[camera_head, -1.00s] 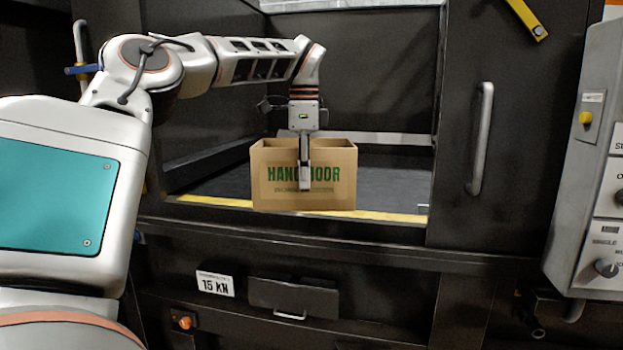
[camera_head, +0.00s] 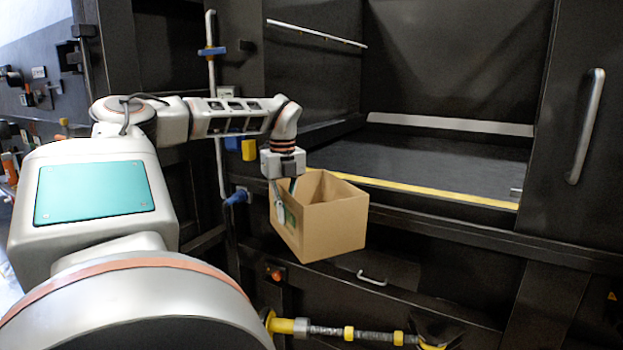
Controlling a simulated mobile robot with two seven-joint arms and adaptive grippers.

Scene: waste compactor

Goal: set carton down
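The open-topped brown carton (camera_head: 335,228) hangs in the air in front of the compactor, tilted, with its printed side turned to the left. My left gripper (camera_head: 284,200) is at the carton's left wall, with one finger outside and one inside, shut on that wall. The compactor's chamber floor (camera_head: 440,165) lies behind and to the right of the carton, inside the opening with the yellow front edge (camera_head: 430,190). My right gripper is not in the view.
The sliding door's vertical handle (camera_head: 586,126) is at the right. A bar with yellow bands (camera_head: 349,333) runs low in front. A blue-clamped pipe (camera_head: 213,80) stands behind my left arm. The chamber floor is bare.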

